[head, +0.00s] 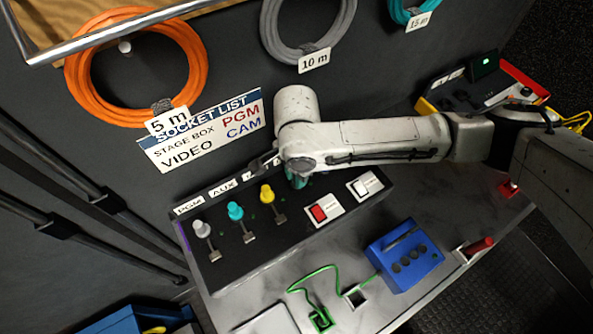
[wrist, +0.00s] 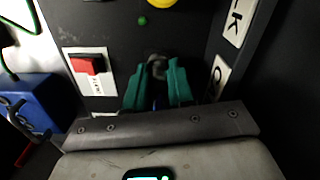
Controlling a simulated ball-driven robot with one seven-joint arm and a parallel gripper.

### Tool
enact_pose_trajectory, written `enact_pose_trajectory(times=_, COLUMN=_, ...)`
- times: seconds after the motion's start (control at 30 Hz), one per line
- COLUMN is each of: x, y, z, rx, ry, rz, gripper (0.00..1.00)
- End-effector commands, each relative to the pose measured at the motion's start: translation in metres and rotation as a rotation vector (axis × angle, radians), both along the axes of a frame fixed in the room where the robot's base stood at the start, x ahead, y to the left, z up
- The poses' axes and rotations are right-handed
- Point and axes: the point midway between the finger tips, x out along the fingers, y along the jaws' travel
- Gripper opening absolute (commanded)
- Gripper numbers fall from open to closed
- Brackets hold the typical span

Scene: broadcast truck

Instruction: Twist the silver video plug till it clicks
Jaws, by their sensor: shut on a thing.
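My gripper (head: 298,180) is at the right end of the socket row on the dark panel (head: 270,240), past the yellow plug. In the wrist view its teal fingers (wrist: 157,88) are closed around a dark grey, metallic plug (wrist: 156,66), apparently the silver video plug. The fingers and shadow hide much of it, and I cannot tell how far it is turned. The socket label beside it (wrist: 220,74) is partly cut off, with a C showing. The socket list (head: 203,130) on the wall reads "STAGE BOX PGM, VIDEO CAM".
A light grey plug (head: 201,228), a cyan plug (head: 235,211) and a yellow plug (head: 267,193) stand left of my gripper. A red switch (head: 319,212) and a white switch (head: 361,187) are close by. A blue box (head: 405,258) and a green cable (head: 322,268) lie in front.

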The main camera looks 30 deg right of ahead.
Motion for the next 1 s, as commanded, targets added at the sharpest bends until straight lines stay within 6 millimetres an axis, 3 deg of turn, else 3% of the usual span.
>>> enact_pose_trajectory(times=1.0, x=0.0002, y=0.0000, z=0.0000, rx=0.000, ry=0.000, rz=-0.195, gripper=0.01)
